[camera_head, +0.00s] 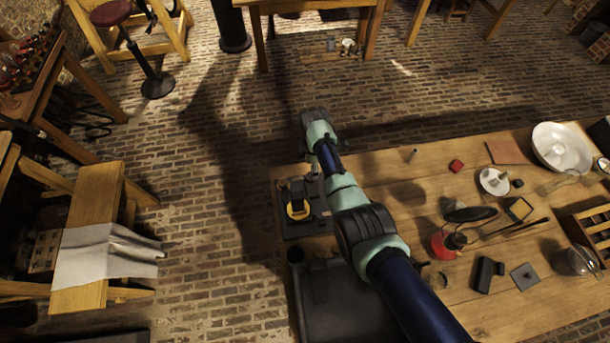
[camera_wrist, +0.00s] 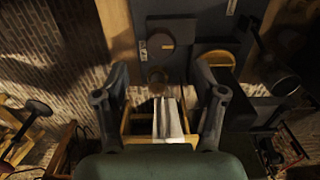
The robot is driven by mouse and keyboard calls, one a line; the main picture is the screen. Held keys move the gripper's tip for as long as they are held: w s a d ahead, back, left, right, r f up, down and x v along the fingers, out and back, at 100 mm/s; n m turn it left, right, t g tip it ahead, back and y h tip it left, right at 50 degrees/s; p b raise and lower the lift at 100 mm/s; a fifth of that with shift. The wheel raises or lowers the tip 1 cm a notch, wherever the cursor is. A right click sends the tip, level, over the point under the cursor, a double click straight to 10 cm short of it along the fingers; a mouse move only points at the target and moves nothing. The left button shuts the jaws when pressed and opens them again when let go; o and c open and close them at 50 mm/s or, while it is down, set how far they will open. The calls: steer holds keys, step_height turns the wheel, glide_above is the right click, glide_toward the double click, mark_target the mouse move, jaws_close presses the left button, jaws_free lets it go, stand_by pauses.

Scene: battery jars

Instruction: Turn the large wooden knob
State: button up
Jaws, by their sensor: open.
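I see clear gaps on both sides; the depth between fingertips and knob is hard to tell. Behind the knob is a dark panel (camera_wrist: 190,18) with a round disc. In the head view a dark board (camera_head: 306,228) at the table's left end carries a device with a yellow ring (camera_head: 298,210). My arm reaches over there and hides the knob.
The wooden table (camera_head: 400,200) holds a red lamp (camera_head: 443,246), a white basin (camera_head: 562,148), a small red block (camera_head: 456,165) and dark blocks, right of my arm. A bench with a grey cloth (camera_head: 105,255) stands at the left. Brick floor left of the table is free.

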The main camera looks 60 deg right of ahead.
step_height(320, 180, down, 7)
steer(key=b, duration=0.3)
steer(key=shift+a, duration=0.1)
steer(key=c, duration=1.1)
steer(key=shift+c, duration=0.2)
steer(key=shift+m, duration=0.4)
